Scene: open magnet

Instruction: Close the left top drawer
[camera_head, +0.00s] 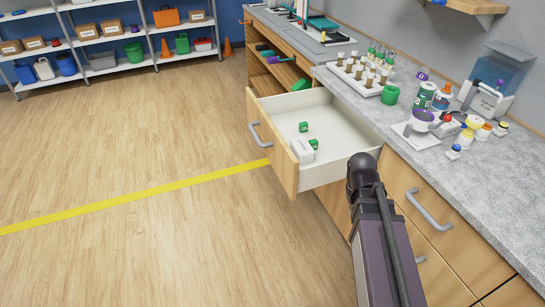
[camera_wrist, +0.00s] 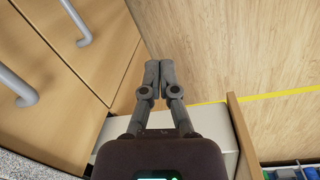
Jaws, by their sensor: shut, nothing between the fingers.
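The open drawer (camera_head: 345,145) is pulled well out of the counter in the head view. It has a white inside, a wooden front (camera_head: 285,165) and a grey handle (camera_head: 260,133). In the wrist view its pale side (camera_wrist: 210,122) and wooden front edge (camera_wrist: 241,135) show behind and to the right of my fingers. My gripper (camera_wrist: 160,66) is shut and empty, its fingertips over the floor and cabinet fronts just beside the drawer. In the head view my arm covers the drawer's near right corner and the fingers are hidden. I cannot tell whether they touch the drawer.
Small green-and-white items (camera_head: 304,127) and a white box (camera_head: 302,150) lie in the drawer. The closed cabinet fronts with a handle (camera_head: 428,210) are at right. The counter (camera_head: 350,98) holds vials, bottles and a scale. The wood floor (camera_head: 120,190) at left is clear.

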